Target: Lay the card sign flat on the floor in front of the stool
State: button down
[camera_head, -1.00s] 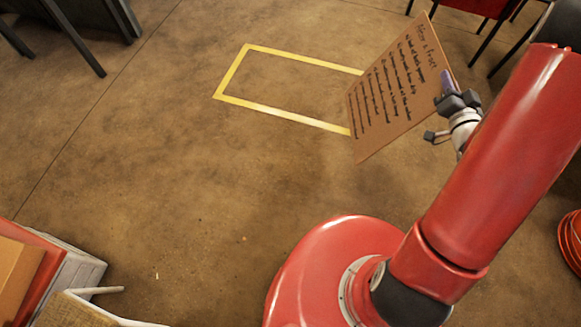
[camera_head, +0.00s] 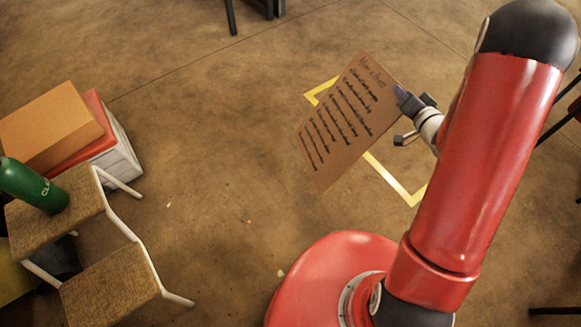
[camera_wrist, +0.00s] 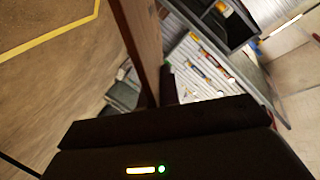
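The card sign (camera_head: 345,125) is a brown cardboard sheet with black handwriting. It is held up tilted in the air over the floor in the head view. My gripper (camera_head: 408,102) is shut on its upper right edge. In the wrist view the card (camera_wrist: 143,40) shows edge-on between the fingers (camera_wrist: 165,95). The stool (camera_head: 110,285) stands at the lower left, with a woven seat and white legs; it has a second, higher woven step (camera_head: 85,195). The floor (camera_head: 215,190) in front of it is bare.
Yellow tape (camera_head: 392,180) marks the floor beneath the card. Open floor lies between stool and card.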

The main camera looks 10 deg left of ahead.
aim_at(346, 124)
jog(key=w+a+f+m+g, duration=0.1)
jog(key=a+f+g, duration=0.1)
jog(key=a+f, duration=0.2)
jog(key=w+a+f+m+g, duration=0.1)
jog(key=a+f+m+g, duration=0.1)
jog(key=a, duration=0.5)
jog(key=w+a+f+m+g, duration=0.1)
jog(key=a+f+m+g, duration=0.1)
jog(key=a+f, duration=0.4)
jog(key=shift+w+a+f+g+y, duration=0.3)
jog(key=shift+f+g, duration=0.1)
jog(key=shift+g, duration=0.4)
notch_tip(346, 124, down, 9)
jog(key=b, duration=0.3)
jog(key=shift+r, duration=0.2)
jog(key=f+b, duration=0.1)
jog(key=b, duration=0.2)
jog(key=shift+f, duration=0.3)
jog(key=shift+r, duration=0.1)
jog(key=c, duration=1.8)
grip_release()
jog(key=shift+v, duration=4)
jog(key=shift+r, duration=0.1)
